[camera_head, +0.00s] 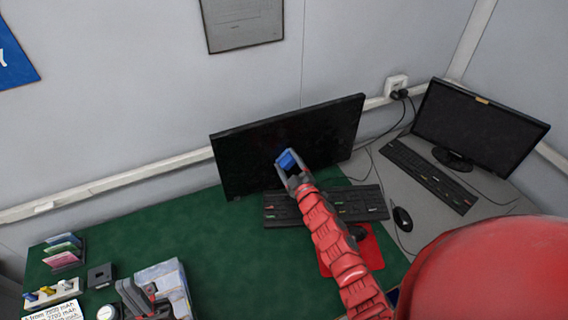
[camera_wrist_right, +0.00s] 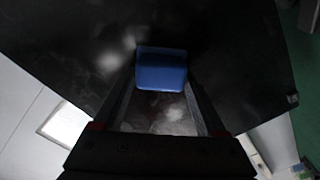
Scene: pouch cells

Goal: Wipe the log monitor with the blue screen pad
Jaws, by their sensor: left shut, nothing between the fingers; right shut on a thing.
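The large black monitor (camera_head: 240,155) stands at the back of the green desk. Its dark screen (camera_wrist_right: 60,40) fills most of the right wrist view and has pale smudges. No label shows whether it is the log monitor. My right gripper (camera_head: 291,168) is shut on the blue screen pad (camera_head: 287,159) in front of the lower middle of this screen. In the right wrist view the pad (camera_wrist_right: 161,68) sits between the fingertips; I cannot tell whether it touches the screen. My left gripper (camera_head: 137,297) is shut and empty, low over the desk at the lower left.
A second monitor (camera_head: 475,125) with a yellow tag stands on the grey desk at right, with a keyboard (camera_head: 430,175). Another keyboard (camera_head: 355,203) lies below the large monitor, beside a red mat (camera_head: 370,248). A grey-white box (camera_head: 165,280) and small racks (camera_head: 62,250) occupy the left.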

